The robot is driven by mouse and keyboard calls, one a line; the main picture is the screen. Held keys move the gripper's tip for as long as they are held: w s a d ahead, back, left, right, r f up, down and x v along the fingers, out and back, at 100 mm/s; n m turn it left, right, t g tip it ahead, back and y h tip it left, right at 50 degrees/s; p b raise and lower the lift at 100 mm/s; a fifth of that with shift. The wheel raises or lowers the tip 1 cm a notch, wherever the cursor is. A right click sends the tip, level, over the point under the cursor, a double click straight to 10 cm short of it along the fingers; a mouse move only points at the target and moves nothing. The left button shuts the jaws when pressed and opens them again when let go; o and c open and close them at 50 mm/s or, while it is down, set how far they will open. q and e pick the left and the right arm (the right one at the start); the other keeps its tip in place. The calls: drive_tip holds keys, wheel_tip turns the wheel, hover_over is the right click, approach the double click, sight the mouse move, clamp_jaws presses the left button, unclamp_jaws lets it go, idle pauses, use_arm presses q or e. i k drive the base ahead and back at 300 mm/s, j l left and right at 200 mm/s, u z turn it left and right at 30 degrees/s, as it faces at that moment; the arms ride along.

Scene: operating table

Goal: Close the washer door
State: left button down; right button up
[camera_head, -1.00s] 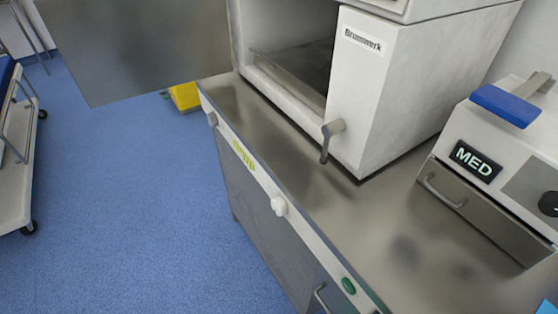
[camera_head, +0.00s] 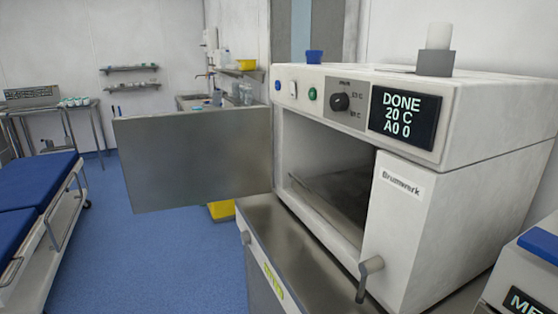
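The washer (camera_head: 482,107) is a white box on a steel counter at the right. Its display (camera_head: 404,116) reads "DONE 20 C A0 0". Its door (camera_head: 195,158) is a flat grey panel standing wide open to the left, its right edge at the left side of the washer's opening. The chamber (camera_head: 335,185) is exposed, with a dark grey surface inside. A grey handle or latch (camera_head: 369,278) sits low on the front right of the washer. Neither of my grippers shows in the view.
The steel counter (camera_head: 268,217) runs under the washer. A second white device with a blue handle (camera_head: 541,243) is at the lower right. A blue-padded trolley (camera_head: 35,205) stands at the left. Blue floor (camera_head: 150,255) is clear between trolley and counter. A yellow container (camera_head: 221,210) is beneath the door.

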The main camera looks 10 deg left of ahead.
sight(172, 159)
drive_tip(key=k, duration=0.9)
drive_tip(key=k+z, duration=0.1)
drive_tip(key=z, duration=0.3)
drive_tip(key=k+z, duration=0.15)
drive_tip(key=z, duration=0.25)
drive_tip(key=k+l+z, duration=0.1)
drive_tip(key=z, duration=0.3)
drive_tip(key=j+z, duration=0.25)
drive_tip(key=z, duration=0.15)
drive_tip(key=j+z, duration=0.55)
drive_tip(key=z, duration=0.2)
drive_tip(key=k+j, duration=0.1)
drive_tip(key=j, duration=0.6)
drive_tip(key=k+j, duration=0.15)
drive_tip(key=j, duration=0.55)
drive_tip(key=k+j, duration=0.1)
drive_tip(key=j, duration=0.6)
drive_tip(key=k+j, duration=0.15)
drive_tip(key=j, duration=0.55)
drive_tip(key=k+j, duration=0.1)
drive_tip(key=j, duration=0.6)
drive_tip(key=k+j, duration=0.15)
drive_tip(key=j, duration=0.55)
drive_tip(key=k+j, duration=0.1)
drive_tip(key=j, duration=0.6)
drive_tip(key=k+j, duration=0.15)
drive_tip(key=j, duration=0.55)
drive_tip(key=k, duration=0.3)
drive_tip(key=l, duration=0.2)
